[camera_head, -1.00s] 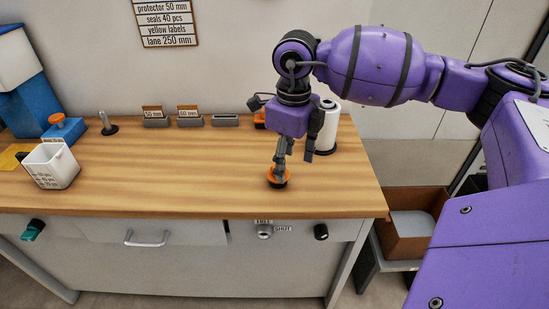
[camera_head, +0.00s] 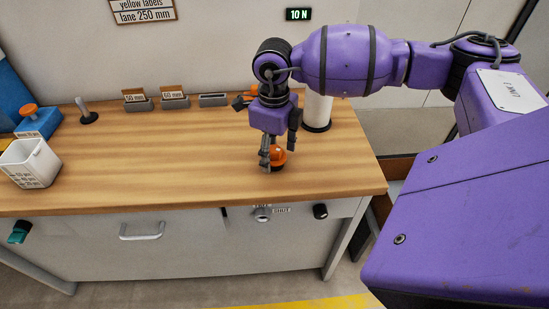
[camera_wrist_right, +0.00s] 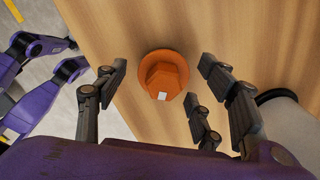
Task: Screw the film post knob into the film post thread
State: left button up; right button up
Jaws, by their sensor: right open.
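The orange knob (camera_head: 279,157) stands near the front right of the wooden bench, with something dark under it. In the right wrist view the knob (camera_wrist_right: 164,76) has a faceted top with a small white mark and a wide round flange. My right gripper (camera_head: 278,154) points down over it. Its open fingers (camera_wrist_right: 160,82) stand around the knob with visible gaps in the right wrist view. A white roll (camera_head: 318,110) stands upright on a black base behind and to the right. I cannot make out the film post thread. My left gripper is out of view.
A white cup-like container (camera_head: 30,163), a blue block with an orange knob (camera_head: 38,121) and a short dark post (camera_head: 87,113) stand at the left. Small label holders (camera_head: 174,100) line the back. The bench middle is clear.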

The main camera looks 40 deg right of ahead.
aim_at(274, 150)
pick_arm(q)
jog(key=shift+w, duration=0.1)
pick_arm(e)
jog(key=shift+c, duration=0.5)
jog(key=c, duration=1.1)
jog(key=shift+r, duration=0.45)
notch_tip(274, 150, up, 2)
jog(key=shift+r, duration=0.2)
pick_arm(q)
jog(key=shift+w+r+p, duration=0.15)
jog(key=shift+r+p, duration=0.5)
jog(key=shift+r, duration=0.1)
pick_arm(e)
jog(key=s+d+r, duration=0.2)
jog(key=s+r, duration=0.1)
jog(key=s, duration=0.1)
jog(key=s+d+r, duration=0.2)
jog(key=s+r, duration=0.1)
jog(key=s, duration=0.1)
jog(key=s+d+r, duration=0.2)
jog(key=s+r, duration=0.1)
jog(key=s, duration=0.1)
jog(key=shift+s+d+r, duration=0.2)
jog(key=shift+s+r, duration=0.05)
jog(key=shift+r, duration=0.05)
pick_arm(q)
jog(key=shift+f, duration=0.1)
